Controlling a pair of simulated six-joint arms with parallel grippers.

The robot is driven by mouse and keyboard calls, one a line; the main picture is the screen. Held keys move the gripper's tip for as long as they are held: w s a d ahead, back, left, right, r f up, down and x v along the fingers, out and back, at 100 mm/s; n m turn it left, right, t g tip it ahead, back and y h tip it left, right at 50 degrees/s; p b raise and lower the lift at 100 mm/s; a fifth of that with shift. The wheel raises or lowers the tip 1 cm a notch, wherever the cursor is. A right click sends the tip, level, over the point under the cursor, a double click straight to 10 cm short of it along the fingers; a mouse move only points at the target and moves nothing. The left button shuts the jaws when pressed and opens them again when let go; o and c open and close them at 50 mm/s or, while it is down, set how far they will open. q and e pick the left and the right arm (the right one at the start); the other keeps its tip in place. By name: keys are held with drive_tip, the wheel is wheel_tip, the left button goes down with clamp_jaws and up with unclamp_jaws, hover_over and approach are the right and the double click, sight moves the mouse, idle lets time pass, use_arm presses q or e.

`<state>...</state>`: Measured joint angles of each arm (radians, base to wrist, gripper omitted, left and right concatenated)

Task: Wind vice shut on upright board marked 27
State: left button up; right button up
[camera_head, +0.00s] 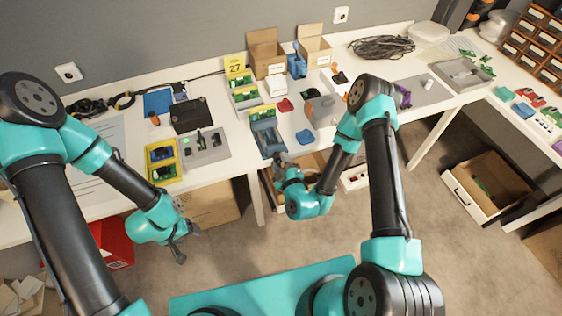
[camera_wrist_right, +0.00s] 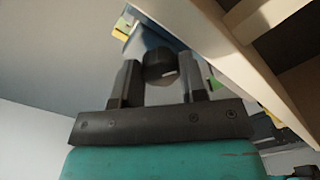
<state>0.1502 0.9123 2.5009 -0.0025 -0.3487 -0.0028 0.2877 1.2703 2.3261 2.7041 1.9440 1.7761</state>
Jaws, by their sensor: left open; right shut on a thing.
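The blue vice (camera_head: 268,138) sits at the front edge of the table, in line with the yellow card marked 27 (camera_head: 235,67). My right gripper (camera_head: 281,160) is at the vice's front end, just off the table edge. In the right wrist view its fingers (camera_wrist_right: 160,82) are shut on a round black knob (camera_wrist_right: 160,64), with part of the blue vice (camera_wrist_right: 138,42) behind. My left gripper (camera_head: 182,243) is open and empty, hanging in front of the table.
Trays with green boards (camera_head: 245,95) stand behind the vice. A grey tray (camera_head: 205,148) and a yellow-edged tray (camera_head: 163,160) lie to its left. A pale table edge (camera_wrist_right: 220,62) runs close beside my right gripper.

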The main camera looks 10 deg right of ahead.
drive_tip(key=m, duration=0.4)
drive_tip(key=shift+m, duration=0.3)
drive_tip(key=m, duration=0.4)
drive_tip(key=shift+a, duration=0.1)
drive_tip(key=o, duration=0.9)
drive_tip(key=shift+o, duration=0.2)
drive_tip(key=shift+s, duration=0.15)
